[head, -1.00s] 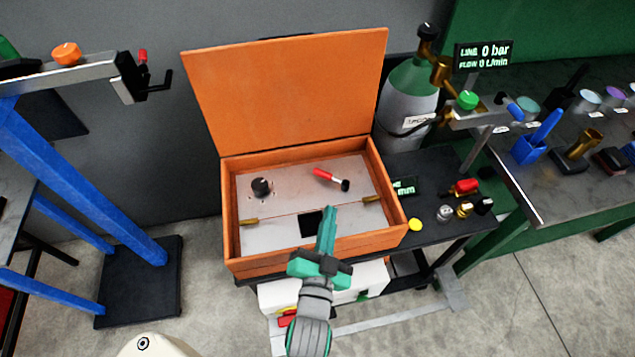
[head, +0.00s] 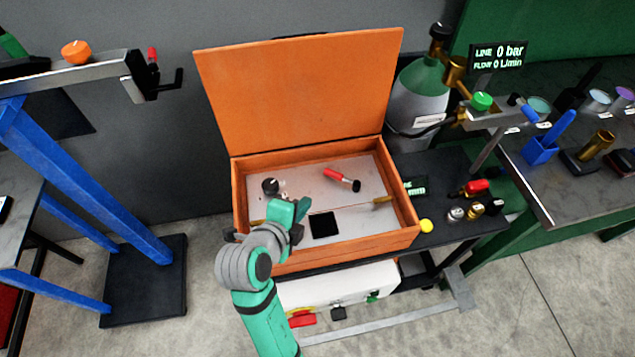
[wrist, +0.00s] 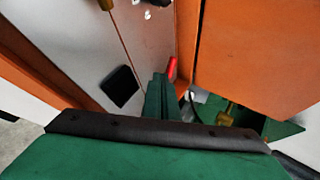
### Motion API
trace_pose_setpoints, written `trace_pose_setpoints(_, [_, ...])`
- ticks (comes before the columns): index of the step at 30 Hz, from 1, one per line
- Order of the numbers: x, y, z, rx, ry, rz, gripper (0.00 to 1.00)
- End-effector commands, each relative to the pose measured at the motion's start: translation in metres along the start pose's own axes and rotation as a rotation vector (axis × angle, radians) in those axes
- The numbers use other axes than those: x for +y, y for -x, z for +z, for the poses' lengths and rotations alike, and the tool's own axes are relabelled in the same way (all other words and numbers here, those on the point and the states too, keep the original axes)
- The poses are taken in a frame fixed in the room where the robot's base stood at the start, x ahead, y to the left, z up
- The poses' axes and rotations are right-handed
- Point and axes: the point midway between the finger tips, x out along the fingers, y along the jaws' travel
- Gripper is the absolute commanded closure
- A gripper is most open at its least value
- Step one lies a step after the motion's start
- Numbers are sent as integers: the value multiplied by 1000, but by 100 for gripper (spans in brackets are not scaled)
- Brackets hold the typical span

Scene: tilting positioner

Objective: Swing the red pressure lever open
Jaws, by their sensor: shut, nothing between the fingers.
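A red lever (head: 334,174) with a dark end lies over the grey panel inside the open orange box, toward the back right of the panel. A red piece, which looks like this lever, shows in the wrist view (wrist: 172,68) just past my fingertips, partly hidden by them. My gripper (head: 301,205) is shut and empty. It is over the front left part of the box, to the left of and nearer than the red lever, with a visible gap between them in the head view. Its closed teal fingers also show in the wrist view (wrist: 157,96).
The orange lid (head: 300,90) stands open behind the box. A black knob (head: 270,186), a black square (head: 324,225) and a brass latch (head: 382,200) are on the panel. A gas cylinder (head: 415,95) stands behind right. A blue stand (head: 90,190) is at left.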

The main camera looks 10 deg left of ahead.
Motion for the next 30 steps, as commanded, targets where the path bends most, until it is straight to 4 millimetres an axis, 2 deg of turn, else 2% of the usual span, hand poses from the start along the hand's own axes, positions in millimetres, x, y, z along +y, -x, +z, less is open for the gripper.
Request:
trace_pose_setpoints(3, [3,3,-3,29,-93,36,100])
trace_pose_setpoints(8, [6,-2,-5,43,-125,50,100])
trace_pose_setpoints(14, [8,-30,-7,44,-122,51,100])
trace_pose_setpoints(25, [11,-98,-8,40,-120,51,100])
trace_pose_setpoints(30, [-8,-114,-10,38,-122,47,100])
